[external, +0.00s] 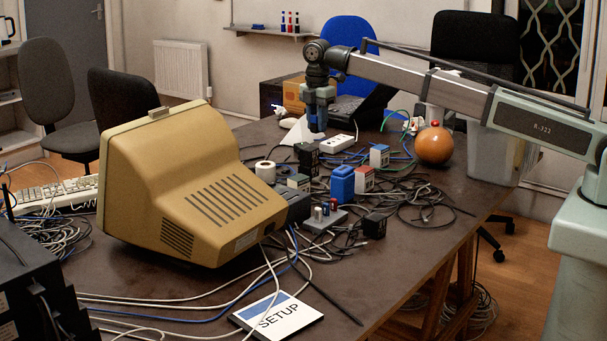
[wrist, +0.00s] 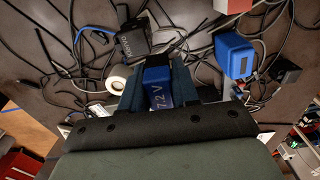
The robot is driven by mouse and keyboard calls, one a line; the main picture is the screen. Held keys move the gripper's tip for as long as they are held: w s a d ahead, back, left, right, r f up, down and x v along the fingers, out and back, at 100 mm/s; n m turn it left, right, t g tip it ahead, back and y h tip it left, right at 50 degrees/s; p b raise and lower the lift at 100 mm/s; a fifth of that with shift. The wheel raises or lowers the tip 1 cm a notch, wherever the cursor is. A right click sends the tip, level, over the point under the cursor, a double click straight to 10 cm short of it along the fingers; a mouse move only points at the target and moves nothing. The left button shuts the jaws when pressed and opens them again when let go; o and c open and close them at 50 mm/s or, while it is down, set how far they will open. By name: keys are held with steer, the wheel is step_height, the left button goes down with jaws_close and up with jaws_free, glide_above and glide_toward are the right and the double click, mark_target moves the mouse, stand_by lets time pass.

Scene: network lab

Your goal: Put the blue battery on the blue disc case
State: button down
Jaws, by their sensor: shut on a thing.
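The blue battery (wrist: 158,88), marked "7.2 V", is between the fingers of my gripper (wrist: 155,80) in the wrist view. In the external view my gripper (external: 317,122) is raised above the far part of the table, shut on the battery, which is mostly hidden by the fingers there. A flat square case (external: 278,316) with a blue band and a white "SETUP" label lies at the table's front edge, well away from my gripper. I do not see it clearly in the wrist view.
A tan monitor (external: 195,185) stands at the left. Another blue block (external: 342,184), which shows in the wrist view too (wrist: 235,56), sits among cables and small boxes mid-table. An orange ball (external: 434,146) is at the right.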

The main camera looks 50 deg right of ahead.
steer(key=s+a+n, duration=0.1)
steer(key=s+a, duration=0.3)
steer(key=a, duration=0.7)
steer(key=s+a+n, duration=0.2)
steer(key=s+a, duration=0.2)
steer(key=a, duration=0.8)
steer(key=s+a+n, duration=0.2)
steer(key=s+a, duration=0.1)
steer(key=a, duration=0.8)
steer(key=shift+s+a, duration=0.2)
steer(key=shift+s, duration=0.2)
steer(key=s+a+n, duration=0.2)
steer(key=s+a, duration=0.8)
steer(key=a, duration=0.4)
steer(key=n, duration=0.3)
glide_above(275, 316)
step_height(275, 316, down, 4)
steer(key=shift+a+f, duration=0.1)
steer(key=shift+f, duration=5.4)
steer(key=shift+f, duration=0.15)
steer(key=c, duration=0.8)
jaws_free()
steer(key=shift+c, duration=0.2)
